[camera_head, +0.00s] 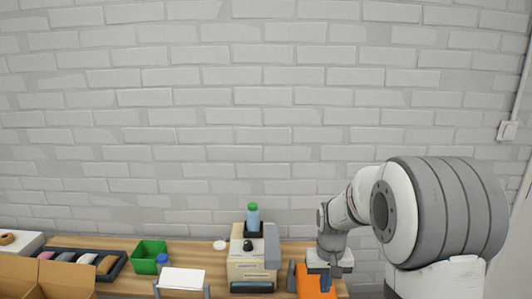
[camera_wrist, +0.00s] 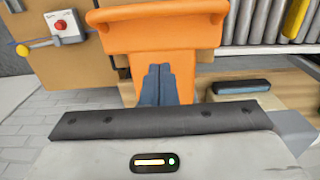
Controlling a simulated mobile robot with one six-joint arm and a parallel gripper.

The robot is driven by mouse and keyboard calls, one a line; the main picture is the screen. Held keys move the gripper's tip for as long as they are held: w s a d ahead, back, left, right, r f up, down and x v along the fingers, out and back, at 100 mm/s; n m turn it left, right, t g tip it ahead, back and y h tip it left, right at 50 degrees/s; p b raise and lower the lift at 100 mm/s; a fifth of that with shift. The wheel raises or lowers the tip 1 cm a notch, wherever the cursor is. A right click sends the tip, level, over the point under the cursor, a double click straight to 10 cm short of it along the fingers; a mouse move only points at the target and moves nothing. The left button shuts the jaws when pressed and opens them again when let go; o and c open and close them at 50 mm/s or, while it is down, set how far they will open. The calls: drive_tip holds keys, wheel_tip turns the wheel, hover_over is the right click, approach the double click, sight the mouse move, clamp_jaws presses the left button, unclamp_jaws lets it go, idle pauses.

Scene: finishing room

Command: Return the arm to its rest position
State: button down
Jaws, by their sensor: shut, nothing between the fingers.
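My arm reaches in from the right in the head view and bends down over the right end of the wooden bench. My gripper (camera_head: 326,284) points down in front of an orange container (camera_head: 309,285).
A beige machine (camera_head: 252,268) with a blue, green-capped bottle (camera_head: 253,217) stands left of my gripper. A green bin (camera_head: 148,257) and black tray (camera_head: 112,270) sit farther left. A red-button box (camera_wrist: 66,28) shows in the wrist view.

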drive_tip(key=s+r+t, duration=0.1)
drive_tip(key=s+r, duration=0.4)
drive_tip(key=s, duration=0.6)
drive_tip(key=s+r+t, duration=0.2)
drive_tip(key=s+r, duration=0.3)
drive_tip(key=s, duration=0.6)
drive_tip(key=shift+a+r+b, duration=0.25)
drive_tip(key=shift+r+b, duration=0.1)
drive_tip(key=shift+r, duration=0.05)
